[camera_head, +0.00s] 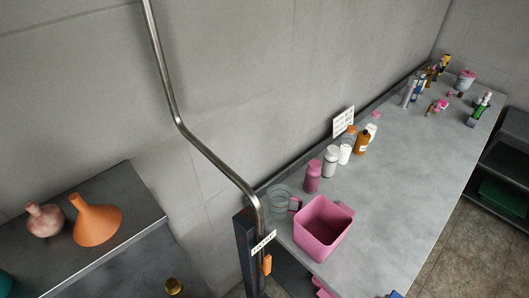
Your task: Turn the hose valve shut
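A bent metal pipe (178,105) comes down in front of the grey wall and reaches the near left corner of the long counter. A small white label (263,242) with dark marks sits near its lower end. Just under the label is a small orange handle-like part (267,264), hanging roughly upright; it may be the hose valve, but I cannot tell for sure or read its setting. No hose can be made out. Neither of my grippers is in view.
A pink square bin (322,228), a clear jar (281,202) and several bottles stand on the long grey counter (410,165). A lower left shelf (130,200) holds an orange funnel (97,220) and a pinkish flask (45,219). Dark shelving (505,160) stands at right; tiled floor (450,245) shows there.

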